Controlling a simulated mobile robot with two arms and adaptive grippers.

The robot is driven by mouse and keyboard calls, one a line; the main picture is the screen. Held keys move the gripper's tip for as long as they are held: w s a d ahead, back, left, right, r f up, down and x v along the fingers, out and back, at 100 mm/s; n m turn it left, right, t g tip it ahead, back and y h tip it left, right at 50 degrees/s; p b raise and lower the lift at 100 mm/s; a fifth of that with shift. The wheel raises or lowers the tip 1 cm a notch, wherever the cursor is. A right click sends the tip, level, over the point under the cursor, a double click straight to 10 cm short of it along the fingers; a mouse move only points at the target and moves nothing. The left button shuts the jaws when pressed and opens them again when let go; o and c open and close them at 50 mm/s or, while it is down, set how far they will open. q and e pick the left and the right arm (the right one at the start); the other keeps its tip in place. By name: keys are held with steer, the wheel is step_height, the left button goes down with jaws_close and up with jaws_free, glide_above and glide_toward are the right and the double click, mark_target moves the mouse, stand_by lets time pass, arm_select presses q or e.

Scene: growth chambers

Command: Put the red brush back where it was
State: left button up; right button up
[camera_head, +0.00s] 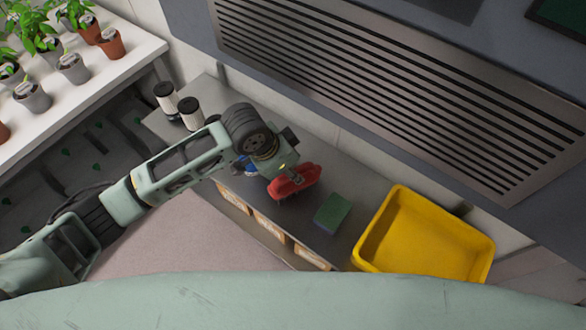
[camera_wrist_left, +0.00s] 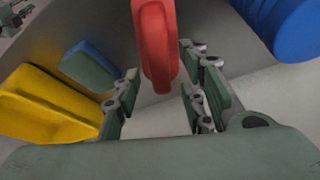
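The red brush (camera_head: 296,181) is over the grey bench top, just beyond my left gripper (camera_head: 287,177). In the left wrist view the red brush (camera_wrist_left: 153,40) reaches down into the gap between the fingertips. The fingers of my left gripper (camera_wrist_left: 160,88) stand apart on either side of it, and I see no clear grip on it. Whether the brush rests on the bench is hard to tell. My right gripper is not in view.
A green-and-blue sponge (camera_head: 332,213) lies right of the brush, then a yellow bin (camera_head: 372,232). Blue items (camera_wrist_left: 287,30) lie on the brush's other side. Two black-lidded jars (camera_head: 190,114) stand at the bench's left end. A wall with a vent grille (camera_head: 400,85) is behind.

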arm_select(q)
steer(key=v, duration=1)
steer(key=shift+r+b, duration=0.2)
steer(key=shift+b, duration=0.1)
